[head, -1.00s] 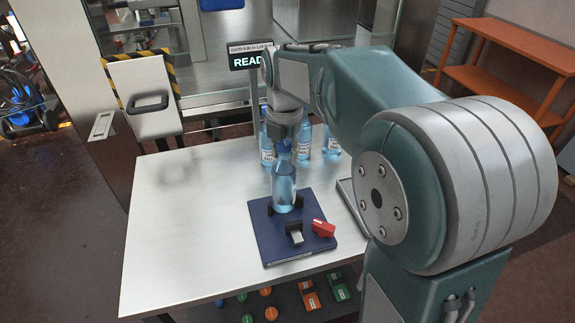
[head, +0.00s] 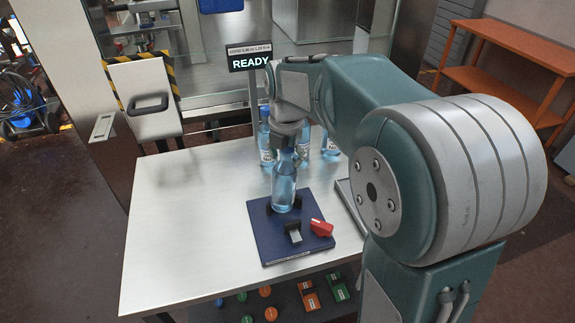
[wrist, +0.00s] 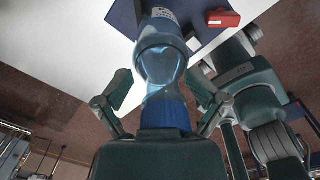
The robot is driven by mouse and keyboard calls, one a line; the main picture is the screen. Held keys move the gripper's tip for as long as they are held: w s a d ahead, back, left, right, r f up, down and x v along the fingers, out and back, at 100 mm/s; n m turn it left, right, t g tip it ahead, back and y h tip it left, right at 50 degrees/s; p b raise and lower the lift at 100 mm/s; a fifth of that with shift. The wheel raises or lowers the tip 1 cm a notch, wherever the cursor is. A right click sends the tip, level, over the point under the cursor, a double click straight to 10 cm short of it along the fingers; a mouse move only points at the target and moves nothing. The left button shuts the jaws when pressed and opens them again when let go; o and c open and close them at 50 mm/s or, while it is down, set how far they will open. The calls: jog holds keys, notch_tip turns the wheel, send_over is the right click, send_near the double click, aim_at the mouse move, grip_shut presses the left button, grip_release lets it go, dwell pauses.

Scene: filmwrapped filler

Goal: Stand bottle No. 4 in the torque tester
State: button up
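A clear blue bottle (head: 284,190) stands upright between the dark posts of the torque tester (head: 290,250), a dark blue plate on the table. I cannot read its number. In the wrist view the bottle (wrist: 162,62) runs between my gripper's (wrist: 160,93) two fingers, its blue cap end nearest the palm. The fingers are spread, with visible gaps on both sides of the neck. In the head view my gripper (head: 285,147) is over the bottle's top; its fingers are hard to make out there. The tester carries a red knob (head: 321,228).
Several similar bottles stand behind, including one at the left (head: 266,142) and one at the right (head: 329,147). A sign reading READY (head: 250,62) rises behind them. The white table (head: 185,230) is clear on the left. Colored pieces lie on a lower shelf.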

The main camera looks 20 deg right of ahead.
jog(key=shift+g, duration=0.3)
notch_tip(320, 180, up, 9)
jog(key=shift+a+f, duration=0.1)
jog(key=shift+s+r, duration=0.15)
jog(key=shift+r, duration=0.45)
jog(key=shift+s+r+m, duration=0.1)
jog(key=shift+s+m, duration=0.2)
jog(key=shift+m, duration=0.1)
jog(key=s+f+m+t, duration=0.2)
jog(key=s+f+m, duration=0.1)
jog(key=s+m, duration=0.7)
jog(key=s+f+m+t, duration=0.3)
jog(key=s+m, duration=0.7)
jog(key=m, duration=0.6)
jog(key=shift+s+f+t, duration=0.15)
jog(key=shift+f+t, duration=0.15)
jog(key=shift+f, duration=0.45)
